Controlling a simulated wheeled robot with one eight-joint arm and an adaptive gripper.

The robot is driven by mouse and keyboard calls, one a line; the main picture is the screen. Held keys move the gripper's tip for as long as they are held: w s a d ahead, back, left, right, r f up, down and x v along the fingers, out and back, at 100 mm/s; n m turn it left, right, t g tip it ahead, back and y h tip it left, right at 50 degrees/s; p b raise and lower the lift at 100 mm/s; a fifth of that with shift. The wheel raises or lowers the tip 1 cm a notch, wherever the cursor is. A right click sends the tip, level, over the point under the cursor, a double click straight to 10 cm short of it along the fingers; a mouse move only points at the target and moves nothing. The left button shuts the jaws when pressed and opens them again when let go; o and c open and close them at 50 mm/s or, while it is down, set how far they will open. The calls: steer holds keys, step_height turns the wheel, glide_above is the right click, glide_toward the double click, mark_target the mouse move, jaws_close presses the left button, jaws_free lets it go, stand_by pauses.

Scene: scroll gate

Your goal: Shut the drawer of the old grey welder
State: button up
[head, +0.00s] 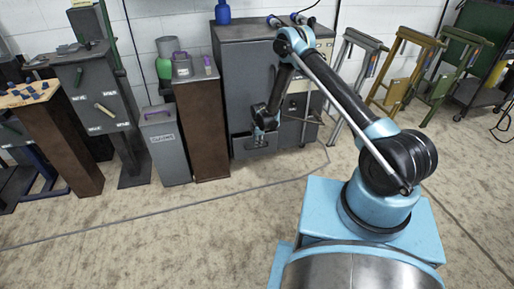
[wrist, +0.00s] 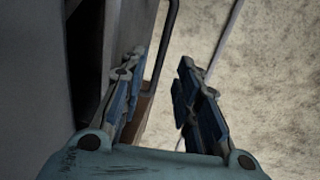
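The old grey welder (head: 238,85) is the big grey cabinet against the back wall. Its drawer (head: 247,143) is low on the front and seems to stand out a little, with a dark gap above it. My gripper (head: 265,122) is down at the drawer, in front of the cabinet, and covers part of it. In the wrist view my gripper (wrist: 160,88) has its two fingers apart with nothing between them. A pale grey panel (wrist: 28,75) with a dark opening beside it lies left of the fingers. I cannot tell whether a finger touches the drawer.
Brown and grey pedestals (head: 202,130) and a grey box (head: 166,150) stand left of the cabinet. Folding stands (head: 400,70) are at the right. A blue bottle (head: 222,12) is on the cabinet. A cable (head: 130,218) crosses the floor; the front floor is otherwise open.

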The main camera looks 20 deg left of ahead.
steer(key=shift+w+a+f, duration=0.1)
steer(key=shift+w+f, duration=0.1)
steer(key=shift+f, duration=1)
steer(key=shift+w+a+f, duration=0.1)
steer(key=shift+w+f, duration=0.05)
steer(key=shift+f, duration=1)
jaws_close()
